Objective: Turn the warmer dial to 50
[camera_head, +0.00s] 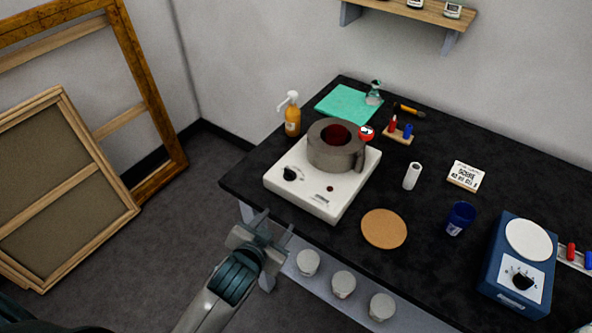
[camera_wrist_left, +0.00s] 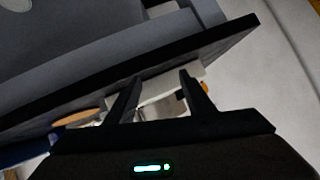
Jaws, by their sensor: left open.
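The white warmer (camera_head: 322,212) stands on the black table near its front left edge. Its black dial (camera_head: 291,174) is on the left part of its front; the dial's setting is too small to read. A grey pot (camera_head: 335,150) with dark red inside sits on the warmer. My left gripper (camera_head: 277,224) is open and empty, in front of the table's edge and below the warmer, apart from the dial. In the left wrist view its two fingers (camera_wrist_left: 158,92) are spread, with a pale surface, probably the warmer, partly visible beyond them. My right gripper is not in view.
A blue device (camera_head: 519,265) with a white round top and its own dial stands at the right. An amber pump bottle (camera_head: 292,120) stands behind the warmer's left corner.

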